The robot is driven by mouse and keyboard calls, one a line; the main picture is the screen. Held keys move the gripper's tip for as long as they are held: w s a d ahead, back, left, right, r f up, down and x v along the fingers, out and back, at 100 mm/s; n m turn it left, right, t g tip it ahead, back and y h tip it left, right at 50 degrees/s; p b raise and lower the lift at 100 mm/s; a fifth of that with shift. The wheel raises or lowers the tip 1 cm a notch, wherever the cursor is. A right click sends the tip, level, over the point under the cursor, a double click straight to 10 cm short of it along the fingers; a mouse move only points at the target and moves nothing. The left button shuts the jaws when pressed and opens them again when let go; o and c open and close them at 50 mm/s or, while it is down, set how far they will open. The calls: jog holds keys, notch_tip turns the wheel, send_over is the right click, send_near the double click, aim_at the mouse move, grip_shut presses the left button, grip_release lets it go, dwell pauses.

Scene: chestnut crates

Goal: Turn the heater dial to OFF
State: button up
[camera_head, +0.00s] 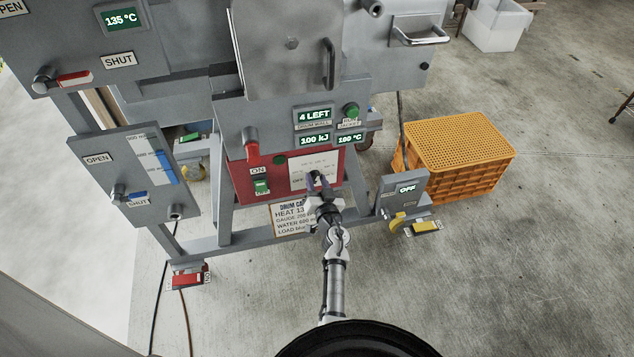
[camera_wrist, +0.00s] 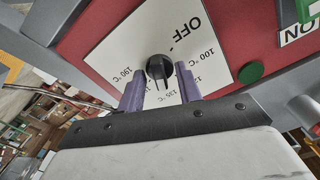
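The heater dial (camera_wrist: 158,67) is a round black knob on a white scale plate (camera_wrist: 110,50) set in the red panel (camera_head: 265,180). In the wrist view the plate appears turned over, with OFF above the knob and temperature marks around it. The knob's ridge points down in that view, away from OFF, toward the marks near 135 °C; its exact setting is unclear. My gripper (camera_wrist: 160,82) has its two purple fingers apart, one on each side of the knob, with gaps visible. In the head view my gripper (camera_head: 318,181) is at the plate and largely hides the dial.
A green-lit ON switch (camera_head: 261,185) and a red lever (camera_head: 251,145) are left of the plate. Displays reading 100 kJ (camera_head: 314,140) and 180 °C (camera_head: 350,138) sit above. A pedal box marked OFF (camera_head: 405,189) and an orange crate (camera_head: 455,150) stand to the right.

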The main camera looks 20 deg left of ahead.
jog(key=c, duration=0.6)
